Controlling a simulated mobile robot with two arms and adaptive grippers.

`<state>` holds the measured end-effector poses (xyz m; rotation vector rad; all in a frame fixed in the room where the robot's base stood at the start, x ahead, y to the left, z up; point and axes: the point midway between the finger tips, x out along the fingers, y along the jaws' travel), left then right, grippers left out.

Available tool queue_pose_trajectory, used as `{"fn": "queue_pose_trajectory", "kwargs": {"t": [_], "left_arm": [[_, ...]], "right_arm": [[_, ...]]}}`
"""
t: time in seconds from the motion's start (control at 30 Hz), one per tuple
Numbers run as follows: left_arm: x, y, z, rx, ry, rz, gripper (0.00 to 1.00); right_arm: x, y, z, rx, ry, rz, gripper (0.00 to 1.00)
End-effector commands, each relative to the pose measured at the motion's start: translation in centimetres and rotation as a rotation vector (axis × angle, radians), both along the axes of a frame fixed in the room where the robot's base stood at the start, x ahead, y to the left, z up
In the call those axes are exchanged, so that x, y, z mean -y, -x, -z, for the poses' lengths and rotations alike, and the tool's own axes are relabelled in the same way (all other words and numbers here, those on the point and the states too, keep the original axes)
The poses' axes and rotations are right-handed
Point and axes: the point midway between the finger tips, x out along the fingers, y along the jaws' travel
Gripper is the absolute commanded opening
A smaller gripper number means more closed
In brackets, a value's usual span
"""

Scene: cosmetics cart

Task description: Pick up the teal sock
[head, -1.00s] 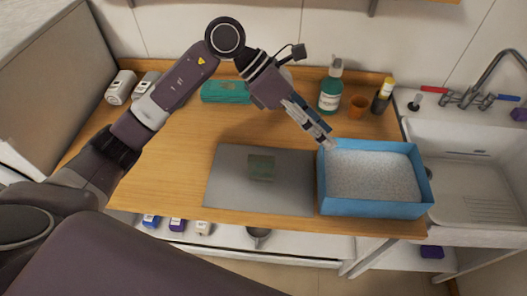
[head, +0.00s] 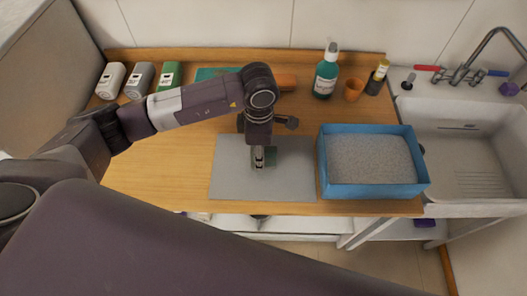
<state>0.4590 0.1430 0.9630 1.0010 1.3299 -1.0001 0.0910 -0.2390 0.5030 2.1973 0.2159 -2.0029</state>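A flat teal item (head: 212,73) lies at the back of the wooden counter, partly hidden by my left arm. My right gripper is not in view.
A blue box (head: 323,175) of pale granules stands right of the mat. Behind are a green pump bottle (head: 326,75), an orange cup (head: 353,90) and a yellow-topped bottle (head: 377,78). Several small containers (head: 111,80) stand back left. A sink (head: 460,160) is at the right.

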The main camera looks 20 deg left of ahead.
Motion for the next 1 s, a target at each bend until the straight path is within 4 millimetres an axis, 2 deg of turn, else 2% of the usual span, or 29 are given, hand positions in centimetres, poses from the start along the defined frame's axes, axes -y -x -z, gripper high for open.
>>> {"fn": "queue_pose_trajectory", "kwargs": {"t": [0.03, 0.2, 0.47, 0.8, 1.0], "left_arm": [[-0.1, 0.3, 0.2, -0.005, -0.002, -0.001, 0.37], [0.0, 0.1, 2.2, -0.002, 0.001, 0.0, 0.37], [0.0, 0.0, 2.6, 0.001, 0.002, 0.0, 0.36], [0.0, 0.0, 2.5, 0.001, 0.002, 0.0, 0.0], [0.0, 0.0, 2.5, 0.002, 0.002, 0.0, 0.0]], "right_arm": [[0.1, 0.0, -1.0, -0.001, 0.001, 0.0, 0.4], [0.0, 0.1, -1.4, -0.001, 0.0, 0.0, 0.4], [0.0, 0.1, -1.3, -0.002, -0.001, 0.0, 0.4], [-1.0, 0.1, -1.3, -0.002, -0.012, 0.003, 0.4], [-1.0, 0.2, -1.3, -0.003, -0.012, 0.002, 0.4]]}}
